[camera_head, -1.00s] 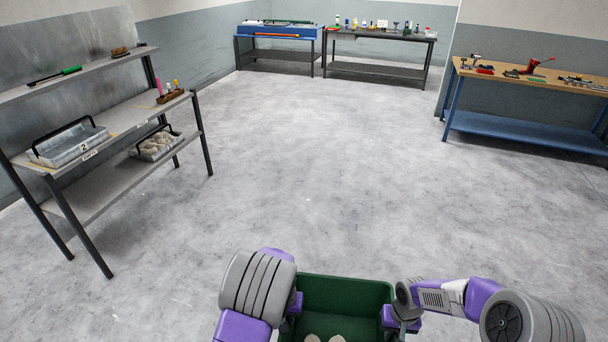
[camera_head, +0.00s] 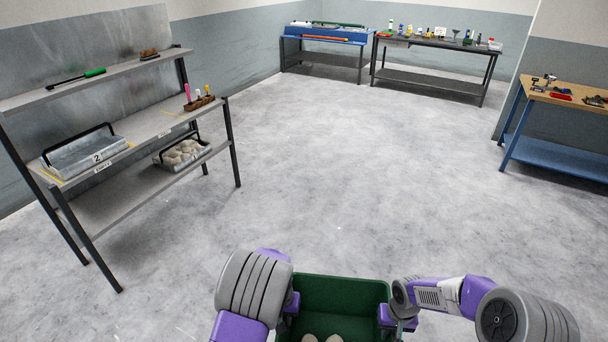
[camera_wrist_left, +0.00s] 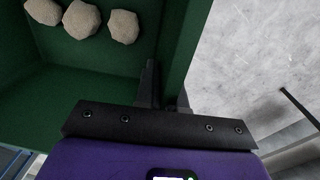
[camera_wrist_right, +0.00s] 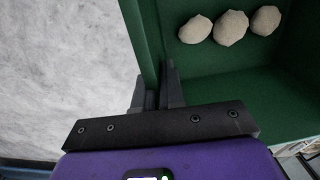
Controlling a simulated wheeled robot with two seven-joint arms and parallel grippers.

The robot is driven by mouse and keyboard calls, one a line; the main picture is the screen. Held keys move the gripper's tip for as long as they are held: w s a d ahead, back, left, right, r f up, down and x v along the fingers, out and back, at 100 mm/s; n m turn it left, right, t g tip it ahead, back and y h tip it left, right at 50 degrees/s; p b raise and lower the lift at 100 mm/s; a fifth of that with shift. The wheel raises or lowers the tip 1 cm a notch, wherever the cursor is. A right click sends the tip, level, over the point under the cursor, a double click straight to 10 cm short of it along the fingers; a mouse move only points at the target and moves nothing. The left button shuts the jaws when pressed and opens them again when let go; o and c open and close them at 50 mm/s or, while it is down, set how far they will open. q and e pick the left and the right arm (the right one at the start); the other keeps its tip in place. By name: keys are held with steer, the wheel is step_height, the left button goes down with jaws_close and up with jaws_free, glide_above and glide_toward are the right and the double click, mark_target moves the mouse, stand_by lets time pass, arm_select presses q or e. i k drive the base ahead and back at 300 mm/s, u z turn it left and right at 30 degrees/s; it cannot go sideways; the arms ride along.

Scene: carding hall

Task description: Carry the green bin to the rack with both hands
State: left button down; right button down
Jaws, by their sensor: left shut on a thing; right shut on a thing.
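The green bin (camera_head: 340,294) is held in front of me at the bottom of the head view, with pale round lumps (camera_head: 322,338) inside. My left gripper (camera_wrist_left: 163,88) is shut on one side wall of the bin. My right gripper (camera_wrist_right: 158,88) is shut on the opposite wall. Both wrist views show several lumps on the bin floor. The rack (camera_head: 130,140) stands at the left in the head view, apart from the bin. Its middle shelf holds a grey tray (camera_head: 84,155) marked 2; its lower shelf holds a tray of pale lumps (camera_head: 181,155).
A blue table (camera_head: 325,35) and a dark bench (camera_head: 436,45) with bottles stand at the back. A wooden-topped bench (camera_head: 560,95) is at the right. The grey floor (camera_head: 350,180) between is clear. A brush and a green-handled tool lie on the rack's top shelf.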

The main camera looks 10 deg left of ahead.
mark_target(149, 127)
steer(key=u, duration=0.25)
steer(key=i, duration=1.15)
steer(key=u, duration=0.55)
steer(key=i, duration=1.35)
steer(key=u, duration=0.75)
steer(key=i, duration=1.45)
steer(key=u, duration=0.4)
